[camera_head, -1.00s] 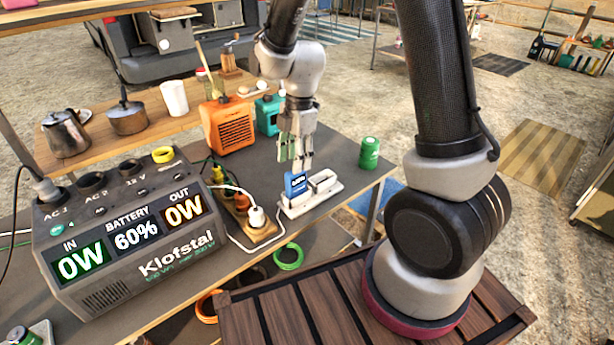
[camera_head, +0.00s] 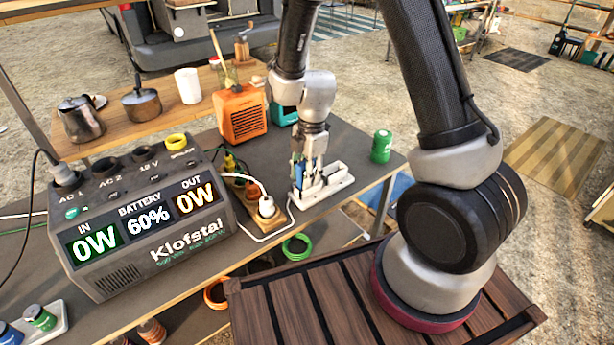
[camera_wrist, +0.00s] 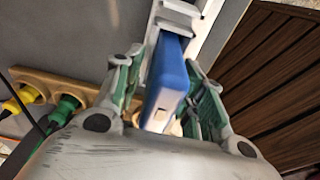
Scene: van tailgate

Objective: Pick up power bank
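The blue power bank (camera_wrist: 170,82) stands in a slot of the white charging dock (camera_head: 332,186) on the grey table. In the head view only a blue sliver of the power bank (camera_head: 298,174) shows behind my fingers. My gripper (camera_head: 309,168) is down over the dock, pointing at the table. In the wrist view my gripper (camera_wrist: 168,105) has one finger on each side of the power bank. The fingers are spread, with small gaps visible beside it. The dock's other slot looks empty.
A power strip (camera_head: 255,205) with plugs and a white cable lies left of the dock. A big power station (camera_head: 140,225) stands further left. A green can (camera_head: 381,146) is to the right, an orange radio (camera_head: 241,113) behind. My slatted deck is in front.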

